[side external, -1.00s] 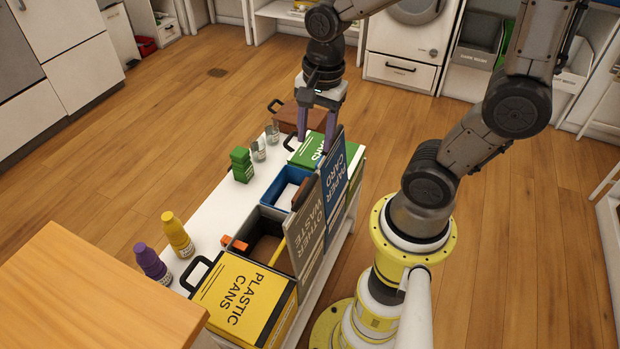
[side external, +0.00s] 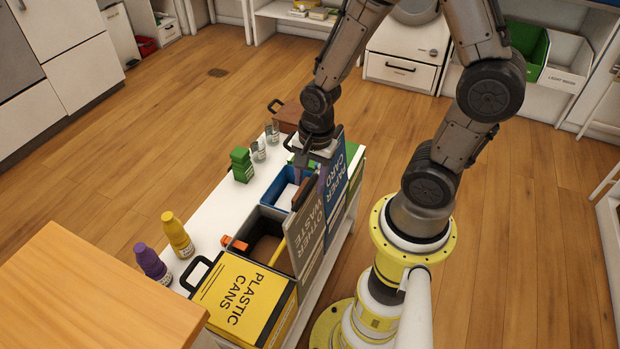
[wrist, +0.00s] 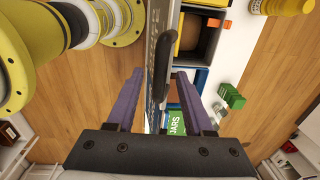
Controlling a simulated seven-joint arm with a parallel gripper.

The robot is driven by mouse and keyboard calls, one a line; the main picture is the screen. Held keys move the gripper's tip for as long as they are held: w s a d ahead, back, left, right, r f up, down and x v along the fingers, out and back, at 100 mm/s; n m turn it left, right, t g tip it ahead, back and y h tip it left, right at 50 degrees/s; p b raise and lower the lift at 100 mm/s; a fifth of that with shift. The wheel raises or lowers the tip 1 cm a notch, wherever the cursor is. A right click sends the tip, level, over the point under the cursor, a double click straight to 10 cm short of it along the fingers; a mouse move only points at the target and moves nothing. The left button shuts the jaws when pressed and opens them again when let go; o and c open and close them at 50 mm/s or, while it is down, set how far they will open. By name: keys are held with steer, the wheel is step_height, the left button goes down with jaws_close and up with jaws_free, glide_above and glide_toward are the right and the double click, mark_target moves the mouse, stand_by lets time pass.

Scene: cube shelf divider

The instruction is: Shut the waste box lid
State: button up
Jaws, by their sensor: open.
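The grey "OTHER WASTE" lid (side external: 306,229) stands upright and open at its box (side external: 264,226). The blue "PAPER CARD" lid (side external: 336,183) stands open behind it, over the blue box (side external: 283,180). My gripper (wrist: 160,76) is open with purple fingers. In the side view it is low beside the top of the blue lid, its fingertips partly hidden. In the wrist view the upright lids (wrist: 158,50) show nearly edge-on between the fingers.
The yellow "PLASTIC CANS" box (side external: 243,300) is shut. A green "JARS" box (wrist: 177,121) lies under my gripper. Purple (side external: 151,262) and yellow (side external: 177,235) bottles, green blocks (side external: 241,165) and glass jars (side external: 258,150) stand along the white bench's left side.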

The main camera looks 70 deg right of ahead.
jaws_close()
stand_by(1.4)
